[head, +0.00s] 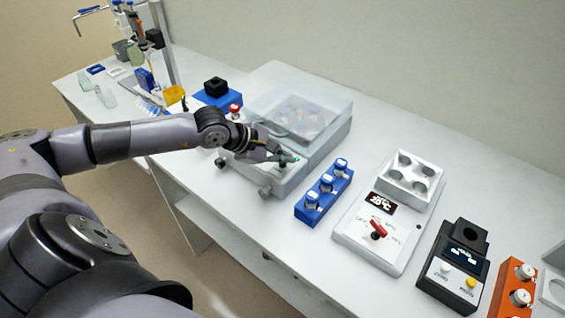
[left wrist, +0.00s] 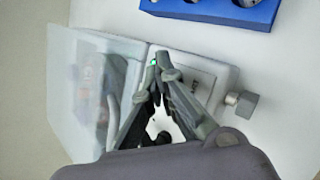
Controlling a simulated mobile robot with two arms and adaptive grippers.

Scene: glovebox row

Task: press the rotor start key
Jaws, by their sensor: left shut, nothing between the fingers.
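The benchtop rotor unit (head: 296,181) is a pale box with a clear lid (head: 318,100) over its rotor; the lid looks down. A small green spot, seemingly the start key, shows on its front panel in the left wrist view (left wrist: 153,62). My left gripper (head: 287,158) is shut and empty, over the front panel, with its fingertips at the green spot. In the left wrist view the fingertips (left wrist: 159,59) partly cover the green spot. I cannot tell whether they touch or press it. My right gripper is not in view.
A blue rack with several capped vials (head: 323,191) stands just right of the unit. Beyond it are a white device with a red knob (head: 350,234), a black device (head: 435,283) and an orange rack (head: 502,292). A knob (left wrist: 242,103) sticks out from the unit's front.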

